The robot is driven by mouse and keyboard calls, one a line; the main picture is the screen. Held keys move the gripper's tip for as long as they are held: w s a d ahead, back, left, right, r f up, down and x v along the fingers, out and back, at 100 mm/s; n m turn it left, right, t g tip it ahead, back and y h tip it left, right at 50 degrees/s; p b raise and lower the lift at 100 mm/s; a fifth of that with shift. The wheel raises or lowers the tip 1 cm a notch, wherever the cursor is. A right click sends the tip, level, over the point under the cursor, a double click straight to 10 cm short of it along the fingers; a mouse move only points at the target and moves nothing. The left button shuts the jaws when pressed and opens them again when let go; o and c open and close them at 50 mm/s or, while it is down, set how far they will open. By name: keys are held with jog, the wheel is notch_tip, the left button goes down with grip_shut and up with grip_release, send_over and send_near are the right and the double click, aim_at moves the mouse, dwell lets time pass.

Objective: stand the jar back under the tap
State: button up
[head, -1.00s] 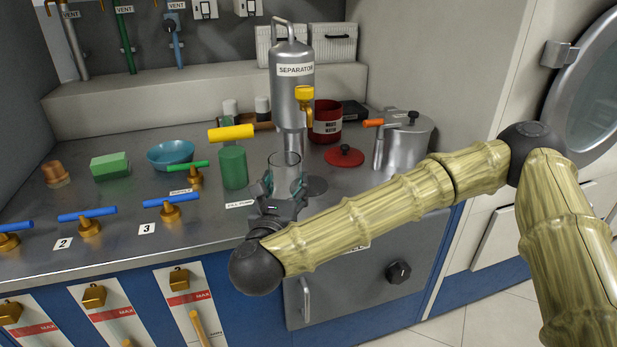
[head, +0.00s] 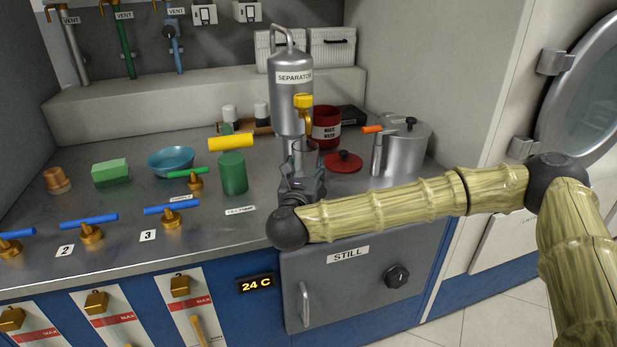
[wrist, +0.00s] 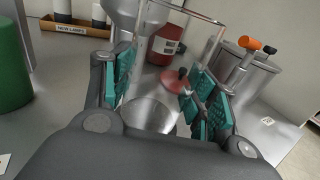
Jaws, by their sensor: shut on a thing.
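My gripper (head: 300,186) is shut on the clear glass jar (head: 306,156). In the wrist view the jar (wrist: 166,70) stands upright between the teal pads of my gripper (wrist: 163,95). In the head view the jar is just below and beside the yellow tap (head: 304,101) on the grey separator (head: 290,92). I cannot tell whether its base touches the counter, because my gripper hides its lower part. In the wrist view a round grey disc shows through the jar's lower part.
A red lid (head: 344,162) and a steel can with an orange handle (head: 402,148) are to the right. A green cylinder (head: 233,173) is to the left. The red waste tin (head: 326,124) stands behind. Blue-handled valves (head: 90,220) line the counter's front left.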

aim_at(308, 176)
jog(key=shift+w+d, duration=0.15)
jog(key=shift+w, duration=0.4)
jog(key=shift+w+d, duration=0.15)
jog(key=shift+w, duration=0.35)
jog(key=shift+w+d+f, duration=0.1)
jog(key=shift+w+f, duration=0.1)
jog(key=shift+f, duration=1.6)
jog(key=shift+f+b, duration=0.2)
jog(key=shift+b, duration=0.15)
jog(key=o, duration=1.2)
jog(key=shift+r, duration=0.15)
jog(key=s, duration=0.4)
jog(key=s+a, duration=0.1)
jog(key=s, duration=0.7)
jog(key=shift+a+p, duration=0.35)
